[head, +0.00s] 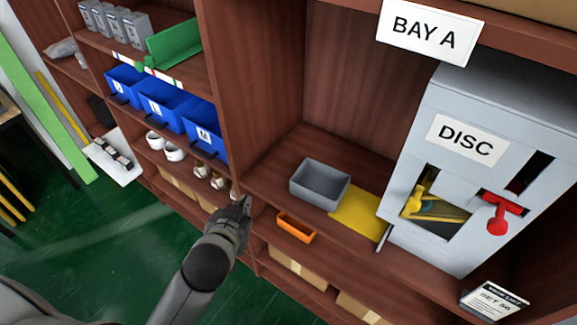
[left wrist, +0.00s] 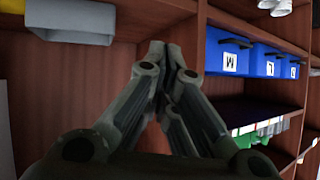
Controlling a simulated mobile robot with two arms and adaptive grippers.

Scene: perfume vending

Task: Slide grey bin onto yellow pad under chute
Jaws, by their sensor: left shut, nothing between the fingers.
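The grey bin (head: 320,187) is an open box on the bay's wooden shelf. It stands just left of the yellow pad (head: 360,214), at or slightly over its left edge; I cannot tell which. The pad lies flat beside the grey DISC dispenser (head: 445,165), and most of it is bare. My left gripper (head: 243,203) is shut and empty, left of the bin and apart from it, near the shelf's front edge. In the left wrist view the picture is upside down: the closed fingers (left wrist: 160,47) show near the bin (left wrist: 72,22). My right gripper is not in view.
An orange tray (head: 297,227) hangs at the shelf front below the bin. A wooden divider stands left of the bay, with blue bins (head: 165,105) and white cups (head: 174,153) beyond it. The dispenser has a red lever (head: 497,215). Shelf space left of the bin is clear.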

